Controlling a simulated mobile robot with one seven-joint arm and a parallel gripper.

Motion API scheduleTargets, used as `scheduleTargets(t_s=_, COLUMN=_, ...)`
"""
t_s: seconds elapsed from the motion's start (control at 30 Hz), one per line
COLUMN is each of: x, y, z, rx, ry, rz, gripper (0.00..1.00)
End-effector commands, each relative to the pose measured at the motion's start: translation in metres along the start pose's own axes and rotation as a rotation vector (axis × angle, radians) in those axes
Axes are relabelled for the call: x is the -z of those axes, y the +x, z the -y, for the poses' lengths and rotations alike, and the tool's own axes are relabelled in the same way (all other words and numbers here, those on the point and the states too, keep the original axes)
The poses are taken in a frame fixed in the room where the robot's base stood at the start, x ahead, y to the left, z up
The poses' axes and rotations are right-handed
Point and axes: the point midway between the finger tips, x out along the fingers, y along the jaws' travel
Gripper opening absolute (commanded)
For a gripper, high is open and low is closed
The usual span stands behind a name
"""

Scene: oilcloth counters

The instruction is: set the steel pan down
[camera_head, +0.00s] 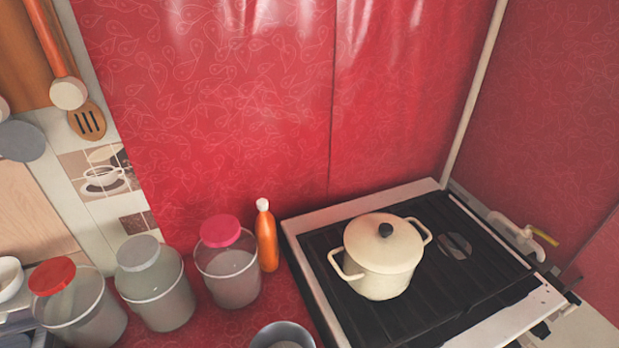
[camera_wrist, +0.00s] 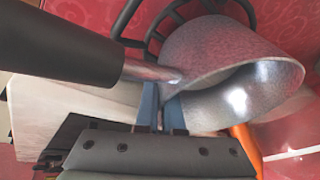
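The steel pan (camera_wrist: 215,60) fills the upper right of the wrist view, a grey speckled pan with a shiny inside and a dark handle (camera_wrist: 60,50) reaching to the left. My gripper (camera_wrist: 163,92) has its two blue fingers closed at the pan's edge, where the metal handle neck joins it. The fingertips are partly hidden by the pan. In the head view only a part of the pan's round rim (camera_head: 268,330) shows at the bottom edge. My gripper is not in the head view. Whether the pan touches a surface cannot be told.
A stove (camera_head: 455,205) at the right bears a cream lidded pot (camera_head: 375,268). An orange bottle (camera_head: 267,240) and jars with pink (camera_head: 232,285), grey (camera_head: 165,303) and red (camera_head: 90,318) lids stand left of it. A little red counter shows between jars and stove.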

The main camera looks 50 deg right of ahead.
Motion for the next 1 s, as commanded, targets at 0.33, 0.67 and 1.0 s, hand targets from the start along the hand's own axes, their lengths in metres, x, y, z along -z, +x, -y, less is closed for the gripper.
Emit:
scheduleTargets(t_s=0.33, x=-0.001, y=0.002, z=0.0, rx=0.0, ry=-0.001, rz=0.0, gripper=0.36)
scheduleTargets(t_s=0.67, x=0.0, y=-0.003, z=0.0, rx=0.0, ry=-0.001, rz=-0.001, gripper=0.36)
scheduleTargets(t_s=1.0, x=0.001, y=-0.06, z=0.0, rx=0.002, ry=-0.002, rz=-0.002, gripper=0.36)
